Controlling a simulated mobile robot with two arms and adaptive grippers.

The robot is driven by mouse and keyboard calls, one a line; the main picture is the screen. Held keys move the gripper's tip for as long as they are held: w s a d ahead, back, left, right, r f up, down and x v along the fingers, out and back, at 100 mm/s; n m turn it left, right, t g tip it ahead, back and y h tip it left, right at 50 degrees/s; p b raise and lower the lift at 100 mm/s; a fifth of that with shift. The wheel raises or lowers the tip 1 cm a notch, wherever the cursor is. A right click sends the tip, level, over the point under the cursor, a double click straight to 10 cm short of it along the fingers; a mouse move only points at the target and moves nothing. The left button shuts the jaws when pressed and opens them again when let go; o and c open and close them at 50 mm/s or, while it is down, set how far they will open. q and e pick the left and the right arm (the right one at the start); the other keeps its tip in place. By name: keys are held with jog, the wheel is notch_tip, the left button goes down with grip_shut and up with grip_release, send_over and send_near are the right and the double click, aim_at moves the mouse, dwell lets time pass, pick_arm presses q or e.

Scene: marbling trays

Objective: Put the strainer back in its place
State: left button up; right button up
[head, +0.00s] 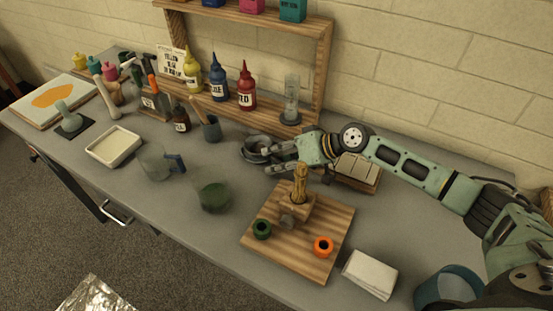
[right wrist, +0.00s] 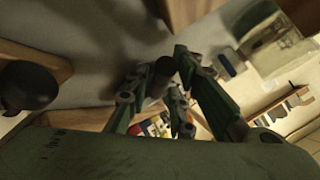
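A small grey round bowl-like piece, which looks like the strainer (head: 256,144), sits at the back middle of the table, over a dark dish or ring. I cannot make out its mesh. My right gripper (head: 266,160) is just right of it, low over the table, with its two fingers apart. In the right wrist view a dark rounded piece (right wrist: 160,78) shows between the fingertips. I cannot tell whether they touch it. My left gripper is not in view.
A wooden board (head: 280,255) with a brush block and green and orange rings lies in front of my right arm. A green cup (head: 214,196), a glass jug (head: 155,163) and a white tray (head: 114,146) stand to the left. Paint bottles (head: 218,80) stand behind.

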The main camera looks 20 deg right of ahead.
jog(key=shift+o, duration=1.2)
jog(key=shift+s+d, duration=0.1)
jog(key=shift+d, duration=0.1)
jog(key=v, duration=1.1)
jog(key=shift+r, duration=0.35)
